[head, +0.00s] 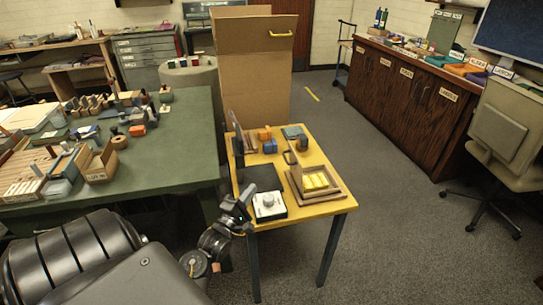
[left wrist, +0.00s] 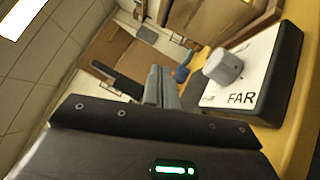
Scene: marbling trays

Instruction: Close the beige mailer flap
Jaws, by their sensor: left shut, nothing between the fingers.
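A small beige-brown box (head: 340,195) that looks like the mailer sits on the right of the yellow table, with yellow contents. Its flap (head: 294,172) appears raised on its left side, with a dark loop handle near the top. In the left wrist view a brown cardboard panel (left wrist: 205,22) shows at the top; I cannot tell for sure that it is the same flap. My left gripper (head: 243,197) is at the table's left front edge, left of the box and apart from it. Its fingers (left wrist: 162,84) are shut and empty. My right gripper is out of view.
A white card marked FAR with a grey knob (left wrist: 222,66) lies on a dark base beside my left gripper. A dark upright panel (head: 237,148) stands at the table's left edge. Orange and blue blocks (head: 270,146) sit behind. A tall cardboard box (head: 255,75) stands beyond the table.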

